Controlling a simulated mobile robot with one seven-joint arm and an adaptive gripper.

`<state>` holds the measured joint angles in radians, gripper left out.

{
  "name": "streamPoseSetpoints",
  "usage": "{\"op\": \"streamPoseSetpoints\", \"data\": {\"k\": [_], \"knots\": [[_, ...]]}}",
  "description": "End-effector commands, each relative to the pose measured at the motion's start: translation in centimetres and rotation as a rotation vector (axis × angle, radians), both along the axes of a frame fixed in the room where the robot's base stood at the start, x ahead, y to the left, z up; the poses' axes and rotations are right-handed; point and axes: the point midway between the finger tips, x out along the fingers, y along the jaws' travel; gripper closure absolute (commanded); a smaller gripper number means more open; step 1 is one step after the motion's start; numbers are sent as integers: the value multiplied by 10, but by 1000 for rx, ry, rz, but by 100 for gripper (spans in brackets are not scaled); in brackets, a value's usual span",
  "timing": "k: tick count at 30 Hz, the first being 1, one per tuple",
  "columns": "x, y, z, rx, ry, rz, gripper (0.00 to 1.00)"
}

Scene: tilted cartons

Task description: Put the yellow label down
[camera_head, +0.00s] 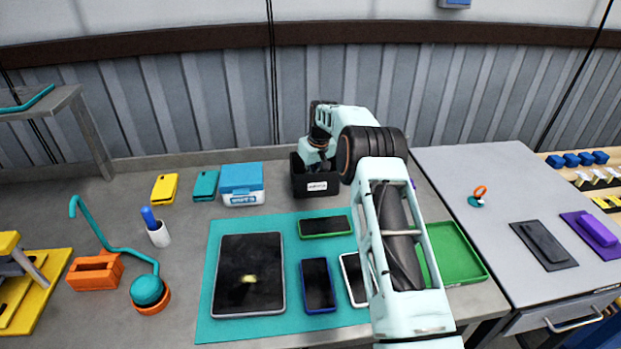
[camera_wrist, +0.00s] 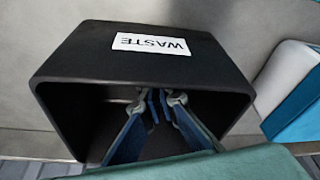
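My gripper (camera_wrist: 160,110) reaches into the black waste bin (camera_wrist: 85,60). Its two blue fingers stand apart with a gap between them, and no label shows in the gap. The bin carries a white label reading WASTE (camera_wrist: 151,44). In the head view the bin (camera_head: 318,186) stands at the back of the bench, with my gripper over its mouth and the fingertips hidden. I cannot make out a yellow label in either view. A flat yellow case-like item (camera_head: 164,188) lies at the back left of the bench.
A blue-and-white box (camera_head: 242,184) stands just left of the bin. A teal mat (camera_head: 218,307) holds a tablet (camera_head: 249,272) and several phones. A green tray (camera_head: 452,252) lies to the right, partly behind my arm. A white cup (camera_head: 159,235) with a blue pen stands left.

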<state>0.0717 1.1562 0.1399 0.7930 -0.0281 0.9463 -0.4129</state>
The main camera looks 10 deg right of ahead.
Motion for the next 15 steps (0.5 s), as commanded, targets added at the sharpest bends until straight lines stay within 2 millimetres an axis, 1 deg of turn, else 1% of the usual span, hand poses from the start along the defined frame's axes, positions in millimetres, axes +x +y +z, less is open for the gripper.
{"op": "streamPoseSetpoints", "data": {"k": [8,12,15], "knots": [[0,0,-2,-1,-1,0,100],[0,0,-7,0,-1,0,100],[0,0,-5,1,-1,-1,89]]}}
